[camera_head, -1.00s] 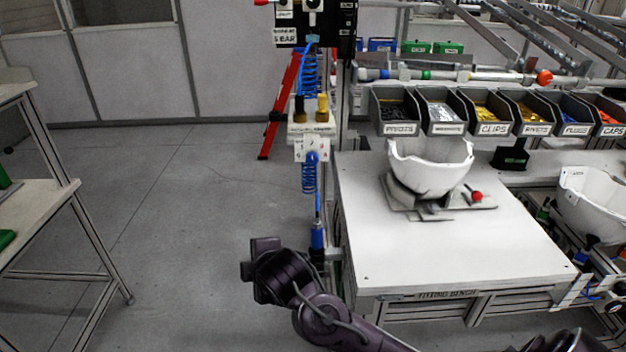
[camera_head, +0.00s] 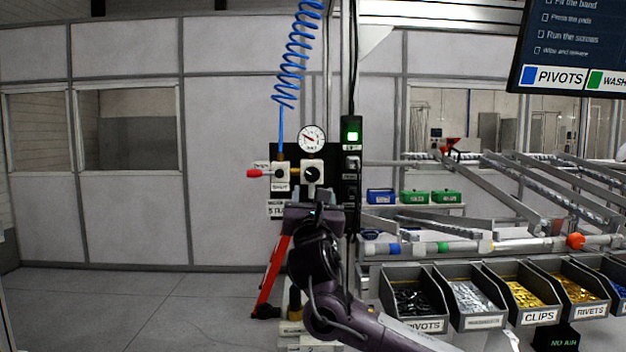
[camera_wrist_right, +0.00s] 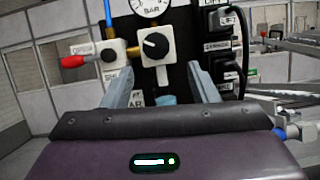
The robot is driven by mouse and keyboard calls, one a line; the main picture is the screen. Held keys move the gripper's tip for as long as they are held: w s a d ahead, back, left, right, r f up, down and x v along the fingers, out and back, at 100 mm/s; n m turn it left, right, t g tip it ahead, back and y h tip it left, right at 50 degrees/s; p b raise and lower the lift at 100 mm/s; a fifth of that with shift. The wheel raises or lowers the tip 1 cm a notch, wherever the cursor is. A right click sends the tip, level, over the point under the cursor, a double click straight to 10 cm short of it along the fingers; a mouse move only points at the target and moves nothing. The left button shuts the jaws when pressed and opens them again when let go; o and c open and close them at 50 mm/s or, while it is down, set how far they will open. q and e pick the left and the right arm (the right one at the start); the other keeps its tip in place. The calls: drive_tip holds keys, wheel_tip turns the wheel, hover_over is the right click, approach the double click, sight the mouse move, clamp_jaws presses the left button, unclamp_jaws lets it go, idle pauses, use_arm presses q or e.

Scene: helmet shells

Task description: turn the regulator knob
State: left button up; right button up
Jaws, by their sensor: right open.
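The regulator knob (camera_head: 311,174) is a black round knob with a white pointer mark on a white block, below a round pressure gauge (camera_head: 312,139). In the right wrist view the knob (camera_wrist_right: 155,45) sits ahead, between and beyond the two fingers. My right gripper (camera_wrist_right: 163,88) is open and empty, its grey fingers apart and not touching the knob. In the head view my right gripper (camera_head: 312,208) is just below the knob, its fingers mostly hidden by its own wrist. My left gripper is not in view.
A red-handled valve (camera_head: 256,173) sits left of the knob. A black switch column (camera_head: 351,165) with a green light stands close on the right. A blue coiled hose (camera_head: 297,55) hangs above.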

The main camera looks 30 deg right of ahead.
sight(312, 177)
drive_tip(key=r+p, duration=0.1)
drive_tip(key=r, duration=0.1)
drive_tip(key=shift+w+r+p, duration=0.25)
drive_tip(key=shift+r+p, duration=0.05)
drive_tip(key=shift+p, duration=0.05)
drive_tip(key=p+x, duration=0.1)
drive_tip(key=x, duration=0.1)
drive_tip(key=shift+w+d, duration=0.2)
drive_tip(key=shift+w+d+p, duration=0.55)
drive_tip(key=shift+w+d, duration=0.1)
drive_tip(key=shift+w, duration=0.4)
drive_tip(key=c, duration=0.7)
drive_tip(key=shift+c, duration=1.4)
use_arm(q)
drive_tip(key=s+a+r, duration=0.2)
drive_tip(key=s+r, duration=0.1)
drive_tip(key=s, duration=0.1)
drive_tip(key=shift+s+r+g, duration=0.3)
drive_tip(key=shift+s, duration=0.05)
use_arm(e)
drive_tip(key=shift+f, duration=0.1)
